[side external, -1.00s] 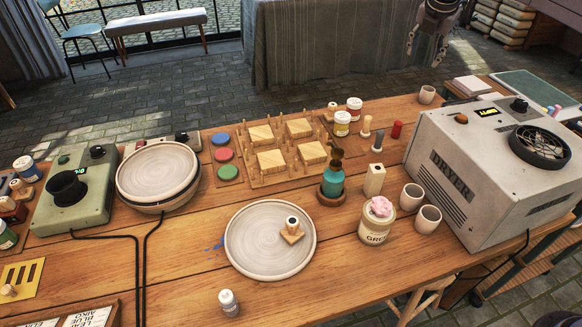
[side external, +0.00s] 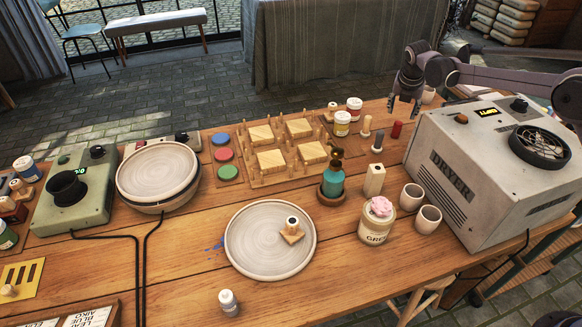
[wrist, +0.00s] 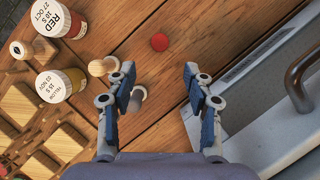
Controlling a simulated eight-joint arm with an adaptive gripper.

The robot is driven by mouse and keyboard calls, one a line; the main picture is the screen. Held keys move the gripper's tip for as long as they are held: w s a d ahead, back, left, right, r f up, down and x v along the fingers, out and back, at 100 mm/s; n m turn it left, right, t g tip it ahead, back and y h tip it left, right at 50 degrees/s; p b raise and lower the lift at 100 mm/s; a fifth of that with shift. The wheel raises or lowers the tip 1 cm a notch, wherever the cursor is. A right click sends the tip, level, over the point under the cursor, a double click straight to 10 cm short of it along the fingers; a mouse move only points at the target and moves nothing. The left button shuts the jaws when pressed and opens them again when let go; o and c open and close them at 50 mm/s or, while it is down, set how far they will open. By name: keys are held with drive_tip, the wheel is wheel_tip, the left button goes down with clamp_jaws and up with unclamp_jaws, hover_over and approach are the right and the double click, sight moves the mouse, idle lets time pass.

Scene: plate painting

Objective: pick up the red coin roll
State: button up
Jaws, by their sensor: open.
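The red coin roll (side external: 397,130) stands upright on the wooden table, left of the dryer, in the side external view. In the wrist view its round red top (wrist: 160,42) shows ahead of my fingertips, roughly between their lines. My gripper (side external: 404,107) is above the table near the roll, fingers pointing down. In the wrist view my gripper (wrist: 158,78) is open, with nothing between its fingertips. The roll is apart from both fingers.
The dryer (side external: 470,165) stands close on the right. Wooden-handled stamps (side external: 377,143) and paint jars (side external: 342,123) stand left of the roll. A wooden rack (side external: 285,150) is farther left. Bare table surrounds the roll.

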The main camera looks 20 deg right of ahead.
sight(399, 124)
drive_tip(key=x, duration=0.6)
drive_tip(key=shift+x, duration=2.6)
drive_tip(key=shift+w+d+r, duration=0.1)
drive_tip(key=shift+w, duration=0.05)
clamp_jaws()
